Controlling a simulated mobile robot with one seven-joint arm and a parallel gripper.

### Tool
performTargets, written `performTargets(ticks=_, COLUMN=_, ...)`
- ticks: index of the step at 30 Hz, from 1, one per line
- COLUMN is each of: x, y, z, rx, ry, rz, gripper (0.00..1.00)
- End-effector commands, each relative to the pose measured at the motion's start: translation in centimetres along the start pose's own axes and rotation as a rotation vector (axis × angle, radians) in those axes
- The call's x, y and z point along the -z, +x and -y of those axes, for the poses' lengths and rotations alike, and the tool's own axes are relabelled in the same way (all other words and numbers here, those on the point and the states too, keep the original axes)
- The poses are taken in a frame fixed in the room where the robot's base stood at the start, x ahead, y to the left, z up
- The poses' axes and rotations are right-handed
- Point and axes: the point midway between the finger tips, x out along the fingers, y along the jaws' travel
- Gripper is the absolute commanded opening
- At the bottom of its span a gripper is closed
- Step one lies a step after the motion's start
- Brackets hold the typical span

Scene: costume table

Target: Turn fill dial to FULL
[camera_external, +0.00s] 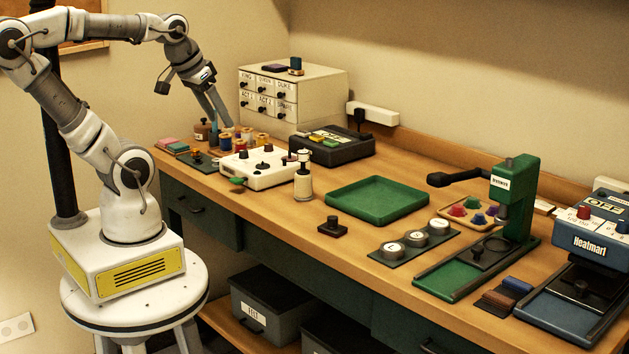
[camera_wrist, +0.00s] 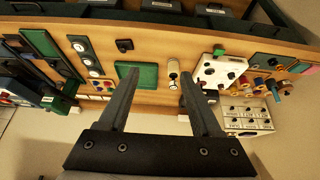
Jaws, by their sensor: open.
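No fill dial or FULL mark can be read in either view. A white box with dark knobs (camera_external: 262,165) stands on the table's left part; it also shows in the wrist view (camera_wrist: 222,72), with several dark knobs on its face. I cannot tell which knob is the fill dial. My gripper (camera_external: 222,115) is in the air above the table's left end, behind and left of the white box, touching nothing I can see. In the wrist view my gripper (camera_wrist: 155,60) has its two fingers wide apart and nothing between them.
A labelled drawer cabinet (camera_external: 290,92) stands behind at the left. Thread spools (camera_external: 225,140) sit near the white box. A cream bottle (camera_external: 303,178), a green tray (camera_external: 378,199), a green press (camera_external: 515,195) and a blue heat press (camera_external: 590,235) stand further right.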

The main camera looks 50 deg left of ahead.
Motion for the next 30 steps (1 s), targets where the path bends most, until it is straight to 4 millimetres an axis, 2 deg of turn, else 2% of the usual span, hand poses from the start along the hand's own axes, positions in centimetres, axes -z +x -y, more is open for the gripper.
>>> performTargets(ticks=4, x=2.5, y=0.4, z=1.1, rx=-0.012, ry=-0.008, rz=0.025, gripper=0.66)
performTargets(ticks=7, x=5.1, y=1.0, z=2.6, rx=-0.025, ry=-0.011, rz=0.043, gripper=0.66)
performTargets(ticks=14, x=10.8, y=3.6, z=8.1, rx=-0.045, ry=-0.020, rz=0.068, gripper=0.66)
performTargets(ticks=18, x=13.5, y=5.7, z=12.5, rx=-0.046, ry=-0.024, rz=0.075, gripper=0.66)
performTargets(ticks=22, x=15.2, y=8.1, z=17.3, rx=-0.040, ry=-0.026, rz=0.081, gripper=0.66)
performTargets(ticks=27, x=16.1, y=11.4, z=24.0, rx=-0.024, ry=-0.023, rz=0.089, gripper=0.66)
performTargets(ticks=30, x=16.1, y=13.0, z=27.3, rx=-0.013, ry=-0.016, rz=0.093, gripper=0.66)
